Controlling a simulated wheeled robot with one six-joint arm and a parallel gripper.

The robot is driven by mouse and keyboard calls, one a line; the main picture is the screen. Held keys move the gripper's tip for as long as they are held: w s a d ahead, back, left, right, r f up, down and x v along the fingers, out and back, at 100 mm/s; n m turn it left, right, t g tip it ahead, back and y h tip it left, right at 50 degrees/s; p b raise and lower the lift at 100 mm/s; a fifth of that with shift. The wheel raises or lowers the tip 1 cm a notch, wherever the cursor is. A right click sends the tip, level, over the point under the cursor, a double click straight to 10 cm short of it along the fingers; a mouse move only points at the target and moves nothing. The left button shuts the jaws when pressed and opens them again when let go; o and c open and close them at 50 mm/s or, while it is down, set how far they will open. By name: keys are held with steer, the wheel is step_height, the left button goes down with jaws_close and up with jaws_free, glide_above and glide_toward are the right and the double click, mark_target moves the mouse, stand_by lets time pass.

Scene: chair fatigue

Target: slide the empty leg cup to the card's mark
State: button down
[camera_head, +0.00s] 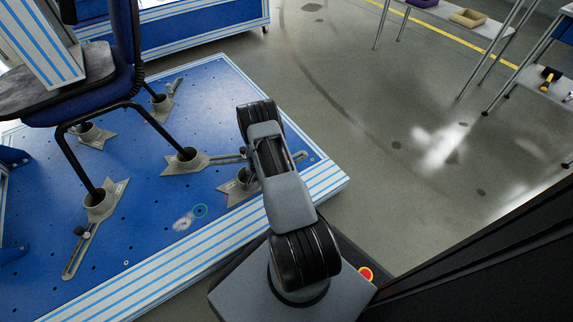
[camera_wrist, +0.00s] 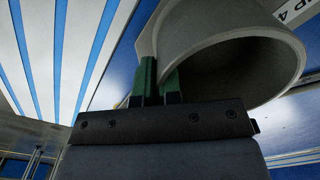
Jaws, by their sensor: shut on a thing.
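The empty leg cup (camera_head: 232,186) is grey metal and stands on the blue platform, partly hidden by my arm in the head view. In the wrist view the cup (camera_wrist: 235,50) shows large, with a hollow mouth and a label ending in "P 4". My gripper (camera_wrist: 160,82) has its green-padded fingers shut on the cup's rim wall, one finger on each side. The fingers are hidden behind my arm in the head view. I cannot make out a card.
A dark chair (camera_head: 75,108) stands on the platform (camera_head: 150,240) with its legs in other cups, including a near-left cup (camera_head: 100,206) and a middle cup (camera_head: 185,160). A pale smudge (camera_head: 183,223) lies beside the ring. The platform between cup and ring looks clear.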

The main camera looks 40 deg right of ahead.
steer(key=shift+s+d+b, duration=0.15)
steer(key=shift+s+d, duration=0.05)
steer(key=shift+d, duration=0.75)
steer(key=shift+s+d+b, duration=0.15)
steer(key=shift+s+d, duration=0.05)
steer(key=shift+d, duration=0.75)
steer(key=c, duration=1.3)
jaws_free()
steer(key=shift+r, duration=0.1)
step_height(320, 180, up, 6)
steer(key=p, duration=0.4)
steer(key=shift+s, duration=0.1)
